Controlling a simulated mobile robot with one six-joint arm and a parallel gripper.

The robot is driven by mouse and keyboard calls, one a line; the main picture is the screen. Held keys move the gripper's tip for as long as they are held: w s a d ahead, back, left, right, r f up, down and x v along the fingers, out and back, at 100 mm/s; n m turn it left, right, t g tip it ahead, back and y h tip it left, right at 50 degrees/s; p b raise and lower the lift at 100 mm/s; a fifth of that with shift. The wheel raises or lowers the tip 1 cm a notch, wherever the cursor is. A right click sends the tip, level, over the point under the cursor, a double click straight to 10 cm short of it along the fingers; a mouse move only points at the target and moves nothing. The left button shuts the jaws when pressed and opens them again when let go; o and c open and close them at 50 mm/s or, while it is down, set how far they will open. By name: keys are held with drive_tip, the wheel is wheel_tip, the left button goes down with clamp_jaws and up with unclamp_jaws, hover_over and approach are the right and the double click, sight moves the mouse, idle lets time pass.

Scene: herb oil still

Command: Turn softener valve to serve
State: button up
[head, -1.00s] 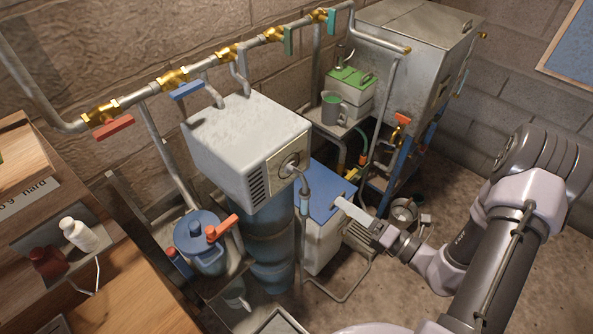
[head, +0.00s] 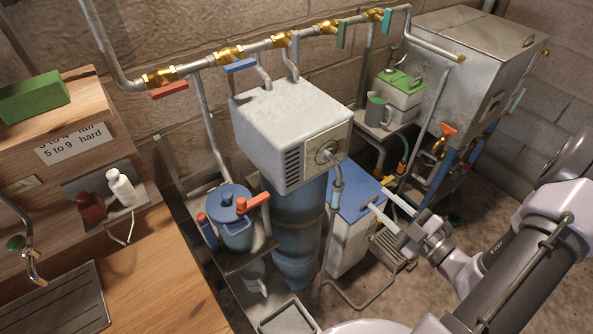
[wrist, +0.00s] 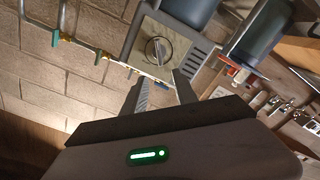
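The softener valve is a grey box head (head: 285,115) on a blue tank (head: 300,215). A round knob (head: 327,154) sits on a pale plate on its front face. The knob also shows in the wrist view (wrist: 158,50), upper middle, with a bar-like grip across it; marks on the plate are too small to read. My gripper (head: 377,199) is in front of the valve, lower right of the knob, over the blue-lidded white box. In the wrist view my gripper (wrist: 160,85) has its two fingers apart with nothing between them, short of the knob.
A grey pipe runs down beside the knob plate. The blue-lidded box (head: 360,199) stands below my gripper. A blue pot (head: 232,208) with a red handle is left of the tank. Pipes with coloured levers run along the wall. A wooden bench (head: 150,275) is at left.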

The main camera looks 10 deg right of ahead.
sight(334, 159)
drive_tip(key=shift+m, duration=0.5)
drive_tip(key=b+x, duration=0.1)
drive_tip(key=x, duration=1.6)
drive_tip(key=shift+w+b, duration=0.1)
drive_tip(key=shift+b, duration=0.3)
clamp_jaws()
